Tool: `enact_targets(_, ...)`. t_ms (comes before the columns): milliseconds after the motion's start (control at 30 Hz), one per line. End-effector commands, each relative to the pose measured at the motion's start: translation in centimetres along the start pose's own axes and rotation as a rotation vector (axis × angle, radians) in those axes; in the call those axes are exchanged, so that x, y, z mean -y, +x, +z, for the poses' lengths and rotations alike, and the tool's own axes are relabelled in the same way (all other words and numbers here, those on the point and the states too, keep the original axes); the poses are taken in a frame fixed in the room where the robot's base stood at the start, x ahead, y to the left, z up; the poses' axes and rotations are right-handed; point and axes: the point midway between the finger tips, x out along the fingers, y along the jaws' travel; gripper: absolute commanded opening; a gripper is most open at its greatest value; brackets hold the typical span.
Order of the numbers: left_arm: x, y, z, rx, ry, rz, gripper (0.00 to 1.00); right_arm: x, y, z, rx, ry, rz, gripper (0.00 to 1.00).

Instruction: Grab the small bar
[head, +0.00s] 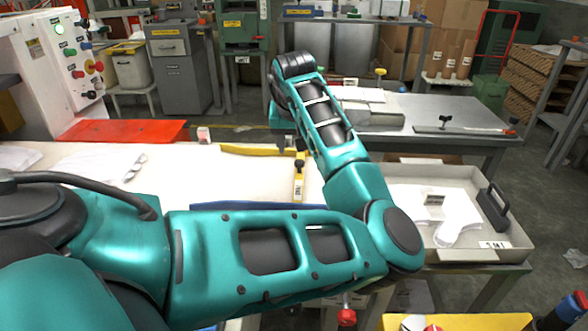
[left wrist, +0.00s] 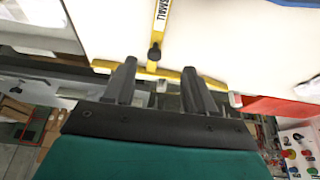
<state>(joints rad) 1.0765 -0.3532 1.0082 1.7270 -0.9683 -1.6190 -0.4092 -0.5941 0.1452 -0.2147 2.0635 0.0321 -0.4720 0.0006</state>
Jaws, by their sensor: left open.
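A yellow T-shaped bar (head: 299,180) lies at the far edge of the white table, its crosspiece (head: 245,150) running along that edge. In the left wrist view its stem (left wrist: 162,18) carries a label that seems to read SMALL, and a dark knob (left wrist: 155,52) sits near the joint. My left gripper (head: 291,144) is partly hidden behind my own forearm in the head view. In the left wrist view the gripper (left wrist: 158,68) is open and empty, its two fingertips overlapping the crosspiece on either side of the knob. The height gap is unclear. My right gripper is not in view.
A grey tray (head: 470,255) with white gloves is at right. A metal table (head: 430,110) stands behind. A white control panel (head: 50,60) stands at far left.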

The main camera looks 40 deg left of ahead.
Motion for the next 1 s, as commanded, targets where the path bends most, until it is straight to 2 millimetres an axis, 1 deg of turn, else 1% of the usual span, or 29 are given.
enact_targets(67,-0.1,0.1,0.1,0.001,0.002,0.002,0.55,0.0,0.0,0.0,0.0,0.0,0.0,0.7)
enact_targets(167,-0.2,1.1,0.1,0.003,0.003,0.002,0.55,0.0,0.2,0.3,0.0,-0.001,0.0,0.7)
enact_targets(433,-0.2,6.1,0.2,0.004,0.003,0.001,0.55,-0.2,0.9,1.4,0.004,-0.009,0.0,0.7)
enact_targets(500,-0.1,6.9,0.2,0.002,0.002,0.001,0.55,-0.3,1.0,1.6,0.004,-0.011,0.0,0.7)
enact_targets(667,-0.2,7.9,0.1,0.0,0.001,0.002,0.55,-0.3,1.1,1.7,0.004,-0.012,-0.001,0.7)
enact_targets(733,-0.3,8.7,0.2,0.002,0.002,0.002,0.55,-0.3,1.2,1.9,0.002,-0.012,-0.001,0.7)
enact_targets(900,-0.8,11.4,0.5,0.002,0.002,0.003,0.55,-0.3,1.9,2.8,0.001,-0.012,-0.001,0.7)
enact_targets(1000,-0.6,12.4,0.3,0.001,0.001,0.001,0.55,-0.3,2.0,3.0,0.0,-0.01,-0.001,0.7)
